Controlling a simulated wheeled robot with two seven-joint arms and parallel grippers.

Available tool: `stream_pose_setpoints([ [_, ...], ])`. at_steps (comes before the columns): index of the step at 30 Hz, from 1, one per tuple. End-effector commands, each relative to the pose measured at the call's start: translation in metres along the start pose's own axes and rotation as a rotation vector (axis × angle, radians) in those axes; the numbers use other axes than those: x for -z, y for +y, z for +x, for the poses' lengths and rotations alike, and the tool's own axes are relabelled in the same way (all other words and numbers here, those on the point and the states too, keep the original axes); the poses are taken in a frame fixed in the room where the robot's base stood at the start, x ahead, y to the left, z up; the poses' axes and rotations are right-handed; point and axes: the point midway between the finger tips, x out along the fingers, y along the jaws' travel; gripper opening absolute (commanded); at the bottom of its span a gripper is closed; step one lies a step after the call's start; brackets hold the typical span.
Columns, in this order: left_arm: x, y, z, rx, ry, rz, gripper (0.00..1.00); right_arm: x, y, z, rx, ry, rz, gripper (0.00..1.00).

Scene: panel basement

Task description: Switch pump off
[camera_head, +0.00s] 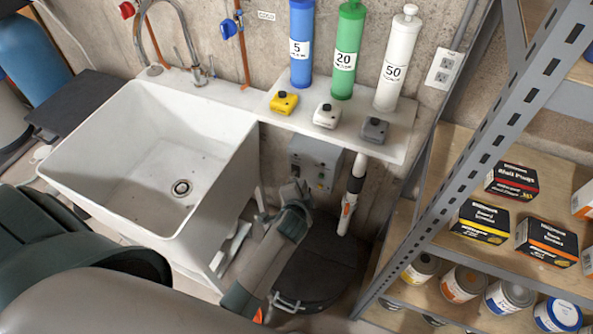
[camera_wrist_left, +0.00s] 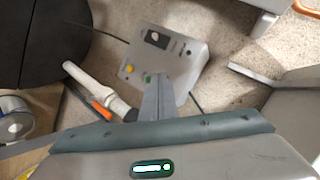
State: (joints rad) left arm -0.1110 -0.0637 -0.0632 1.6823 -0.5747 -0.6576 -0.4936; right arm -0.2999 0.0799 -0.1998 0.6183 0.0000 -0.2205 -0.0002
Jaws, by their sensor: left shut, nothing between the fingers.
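A grey pump control box (camera_head: 318,163) is on the wall under the shelf beside the sink. In the left wrist view the box (camera_wrist_left: 181,62) shows a dark switch (camera_wrist_left: 156,39), a yellow button (camera_wrist_left: 129,69) and a green button (camera_wrist_left: 147,78). My left gripper (camera_head: 297,187) is shut and empty in front of the box, covering its lower left part in the head view. In the wrist view its fingers (camera_wrist_left: 158,98) overlap the box face close to the green button. I cannot tell whether they touch it. The switch's position is too small to read. My right gripper is not in view.
A white pipe with an orange-marked valve (camera_head: 349,203) stands right of the box, above a round dark lid (camera_head: 318,262). A white sink (camera_head: 95,120) is left. A metal rack (camera_head: 440,165) with boxes and cans bounds the right side. Filter cylinders stand above.

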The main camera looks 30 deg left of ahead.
Motion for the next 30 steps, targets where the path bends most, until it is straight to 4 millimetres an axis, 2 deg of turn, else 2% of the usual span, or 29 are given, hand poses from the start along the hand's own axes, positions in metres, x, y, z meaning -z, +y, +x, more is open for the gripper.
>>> stream_pose_setpoints([
  [8, 0.000, 0.001, 0.001, -0.001, 0.001, -0.001, 0.00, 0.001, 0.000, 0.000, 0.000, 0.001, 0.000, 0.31],
  [14, 0.000, 0.001, 0.010, -0.001, 0.002, -0.001, 0.00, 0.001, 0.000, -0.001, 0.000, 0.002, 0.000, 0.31],
  [20, 0.001, 0.000, 0.031, -0.001, 0.001, -0.001, 0.00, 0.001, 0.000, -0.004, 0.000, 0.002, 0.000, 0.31],
  [30, 0.001, 0.001, 0.078, -0.002, 0.001, -0.001, 0.00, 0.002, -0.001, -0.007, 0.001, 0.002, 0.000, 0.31],
])
